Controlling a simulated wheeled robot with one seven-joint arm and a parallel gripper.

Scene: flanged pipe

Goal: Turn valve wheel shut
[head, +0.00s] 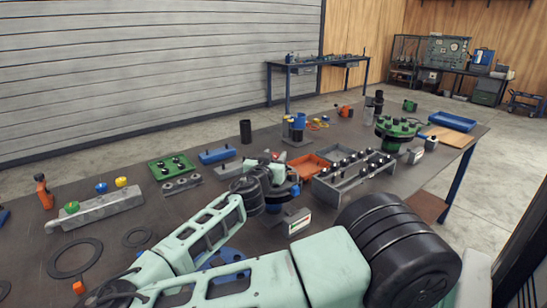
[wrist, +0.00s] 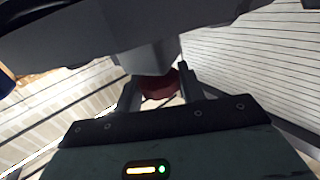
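My gripper (wrist: 159,86) shows in the wrist view with its two dark fingers apart. A dark red rounded part (wrist: 158,88) lies between them, and a large grey body (wrist: 150,35) covers its upper side. I cannot tell whether the fingers touch the red part or whether it belongs to the valve wheel. In the head view my gripper (head: 272,168) is over the middle of the bench, beside a blue round part (head: 288,189). My wrist hides much of that spot. No whole valve wheel can be made out.
The dark bench (head: 130,262) is crowded. A grey divided tray (head: 350,178) and an orange tray (head: 307,166) stand right of my gripper. A green flanged piece (head: 397,128) is farther right. A grey block with coloured knobs (head: 97,208) and flat rings (head: 75,258) lie left.

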